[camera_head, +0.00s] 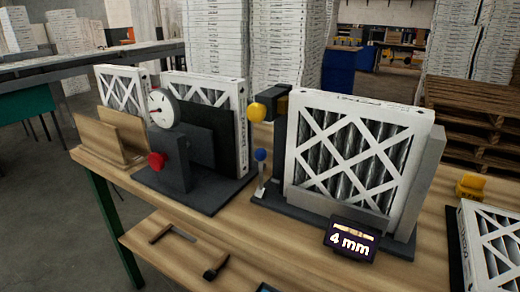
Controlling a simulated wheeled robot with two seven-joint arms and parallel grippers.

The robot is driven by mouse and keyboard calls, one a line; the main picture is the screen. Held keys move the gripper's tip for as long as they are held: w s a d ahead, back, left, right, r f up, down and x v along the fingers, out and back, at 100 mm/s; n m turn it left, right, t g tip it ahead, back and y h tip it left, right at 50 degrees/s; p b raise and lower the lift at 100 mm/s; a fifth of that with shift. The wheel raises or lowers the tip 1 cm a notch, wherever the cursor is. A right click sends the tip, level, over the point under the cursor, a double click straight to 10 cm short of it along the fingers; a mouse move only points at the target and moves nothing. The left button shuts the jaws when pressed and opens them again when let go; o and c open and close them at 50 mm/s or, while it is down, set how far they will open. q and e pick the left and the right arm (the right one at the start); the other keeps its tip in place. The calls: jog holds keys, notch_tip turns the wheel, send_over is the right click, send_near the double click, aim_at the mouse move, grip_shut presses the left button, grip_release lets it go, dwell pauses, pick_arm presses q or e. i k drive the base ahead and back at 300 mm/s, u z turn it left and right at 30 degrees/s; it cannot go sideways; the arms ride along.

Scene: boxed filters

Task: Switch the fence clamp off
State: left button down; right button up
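A dark fixture base (270,199) on the wooden bench holds a boxed filter (350,155), upright with a white lattice front. At its left stands a small upright lever with a blue ball knob (261,155). Above it, a yellow knob (257,112) sits on a dark block on a post. A small display (352,240) at the front reads "4 mm". No label shows which part is the fence clamp. A grey plate (424,185) stands at the filter's right side. Neither of my grippers is in view.
To the left, another dark fixture has a round dial gauge (162,107), a red knob (157,160) and a filter (205,92) behind. A wooden rack (108,135) stands further left. A yellow object (470,187) and another filter (490,245) are at right. Tools lie on a lower shelf.

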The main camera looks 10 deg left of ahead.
aim_at(261, 154)
jog(key=z, duration=0.55)
jog(key=k, duration=1.25)
jog(key=u, duration=0.3)
jog(key=i, duration=0.8)
jog(key=u, duration=0.7)
